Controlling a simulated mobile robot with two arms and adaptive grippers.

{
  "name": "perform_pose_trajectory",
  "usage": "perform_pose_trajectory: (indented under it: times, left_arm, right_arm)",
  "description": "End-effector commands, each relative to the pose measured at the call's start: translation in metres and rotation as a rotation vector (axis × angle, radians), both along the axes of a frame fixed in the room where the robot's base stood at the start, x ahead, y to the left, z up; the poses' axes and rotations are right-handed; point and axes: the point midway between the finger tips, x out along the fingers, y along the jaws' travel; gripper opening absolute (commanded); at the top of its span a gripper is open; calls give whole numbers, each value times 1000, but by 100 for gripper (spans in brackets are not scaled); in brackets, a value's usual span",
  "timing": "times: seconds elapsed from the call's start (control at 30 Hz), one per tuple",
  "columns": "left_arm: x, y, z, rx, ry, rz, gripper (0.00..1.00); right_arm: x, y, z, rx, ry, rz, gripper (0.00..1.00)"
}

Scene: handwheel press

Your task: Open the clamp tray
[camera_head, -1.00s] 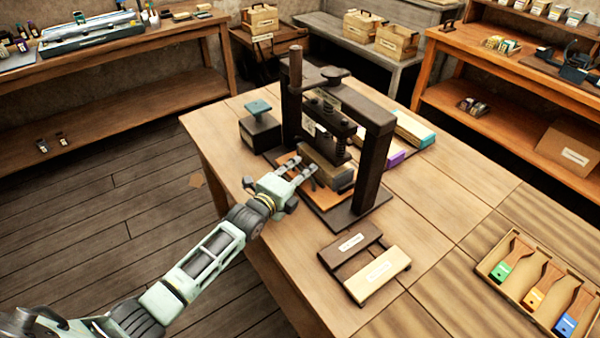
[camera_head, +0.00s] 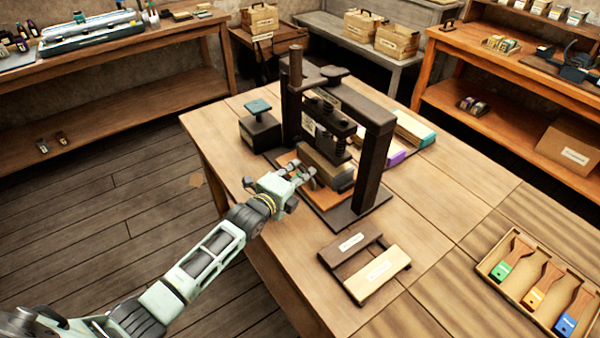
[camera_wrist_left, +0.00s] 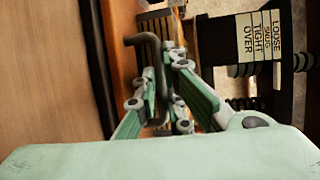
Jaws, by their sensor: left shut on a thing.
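The dark press (camera_head: 372,165) stands on the wooden table, with an orange-brown tray board (camera_head: 325,200) at its base. A wooden block (camera_head: 328,166) with a dark lower part sits above the board, under the press screw. My left gripper (camera_head: 300,174) is at the near left side of the press. In the left wrist view its fingers (camera_wrist_left: 170,75) are shut on a dark bent handle (camera_wrist_left: 146,38), which passes between them. The fingers hide part of the handle. My right gripper is not in view.
A scale label (camera_wrist_left: 262,38) reading loose to over is on the press. A dark box with a teal top (camera_head: 258,125) stands left of it. A dark and pale labelled stand (camera_head: 365,262) lies in front. A brush tray (camera_head: 490,268) is at right.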

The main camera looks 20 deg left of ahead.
Motion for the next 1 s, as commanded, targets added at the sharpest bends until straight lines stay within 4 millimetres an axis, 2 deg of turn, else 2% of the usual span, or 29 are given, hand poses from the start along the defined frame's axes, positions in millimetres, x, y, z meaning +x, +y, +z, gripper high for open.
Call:
perform_pose_trajectory:
  times: [0.17, 0.33, 0.8, 1.0]
  left_arm:
    - [-3, 2, 0, -4, 3, 1, 0]
    - [-18, 14, 0, -1, 7, 1, 0]
    - [-97, 75, 0, -2, 10, 2, 0]
    - [-120, 93, -1, -5, 8, 2, 0]
  right_arm:
    - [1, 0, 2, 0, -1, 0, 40]
    - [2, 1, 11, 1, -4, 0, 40]
    - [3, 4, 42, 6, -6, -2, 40]
    - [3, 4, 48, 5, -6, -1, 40]
